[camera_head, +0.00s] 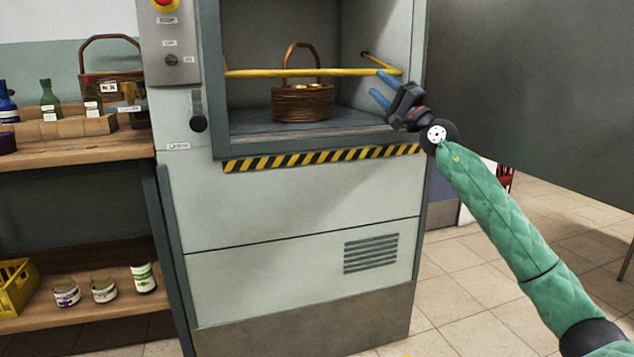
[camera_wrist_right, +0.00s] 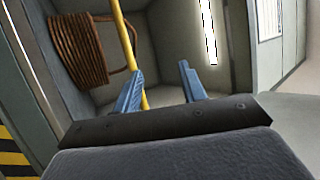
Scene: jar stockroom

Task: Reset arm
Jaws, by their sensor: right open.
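My right gripper (camera_head: 379,88) is raised at the right side of the machine's opening, its blue fingers apart and empty. In the right wrist view the two blue fingers (camera_wrist_right: 160,90) are spread, with the yellow bar (camera_wrist_right: 128,45) just behind the left finger. I cannot tell whether that finger touches the bar. My green-sleeved right arm reaches in from the lower right. My left gripper is not in view.
A wicker basket (camera_head: 302,103) stands inside the machine (camera_head: 300,220), behind the yellow bar (camera_head: 300,73) across its opening. A shelf (camera_head: 100,150) with bottles is at left; jars (camera_head: 104,288) sit below. Tiled floor (camera_head: 480,290) is clear at right, under a dark panel (camera_head: 540,90).

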